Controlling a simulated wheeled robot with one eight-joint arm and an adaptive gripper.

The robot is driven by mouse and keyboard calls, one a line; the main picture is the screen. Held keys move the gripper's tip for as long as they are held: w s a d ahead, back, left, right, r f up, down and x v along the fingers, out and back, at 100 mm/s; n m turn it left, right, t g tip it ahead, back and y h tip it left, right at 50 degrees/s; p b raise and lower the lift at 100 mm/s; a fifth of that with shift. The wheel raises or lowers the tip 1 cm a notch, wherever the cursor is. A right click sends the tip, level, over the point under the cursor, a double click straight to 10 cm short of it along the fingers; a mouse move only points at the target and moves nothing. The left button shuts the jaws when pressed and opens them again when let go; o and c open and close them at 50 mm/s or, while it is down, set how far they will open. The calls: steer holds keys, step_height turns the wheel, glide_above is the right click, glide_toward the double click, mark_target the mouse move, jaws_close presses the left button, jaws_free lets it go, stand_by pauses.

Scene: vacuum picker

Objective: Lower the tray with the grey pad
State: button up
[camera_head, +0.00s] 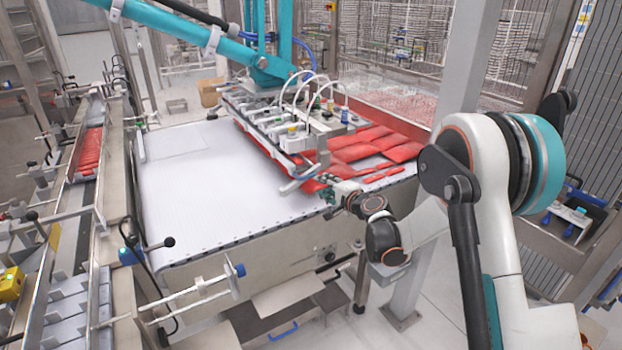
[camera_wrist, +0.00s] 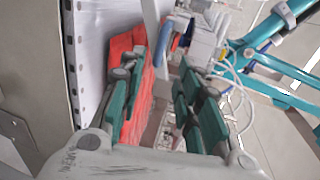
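The vacuum picker head (camera_head: 290,125), a pale tray-like frame with hoses, hangs over the white conveyor beside red packets (camera_head: 362,150). A blue-grey padded bar (camera_head: 300,183) sticks out at its near end. In the wrist view this bar (camera_wrist: 164,42) shows beyond my fingertips, roughly in line with the gap between them. My gripper (camera_head: 333,187) is at the conveyor's near edge, close to the bar. In the wrist view my green-padded fingers (camera_wrist: 160,68) stand apart with nothing visibly held. I cannot tell whether a finger touches the bar.
The white conveyor belt (camera_head: 205,200) is mostly bare on the left. A teal arm (camera_head: 190,35) carries the picker head from above. A pale post (camera_head: 460,60) stands behind my arm. A side line with red packets (camera_head: 90,150) runs at far left.

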mark_target(309, 177)
steer(key=b+x, duration=0.1)
steer(key=x, duration=1)
steer(key=shift+b, duration=0.4)
jaws_close()
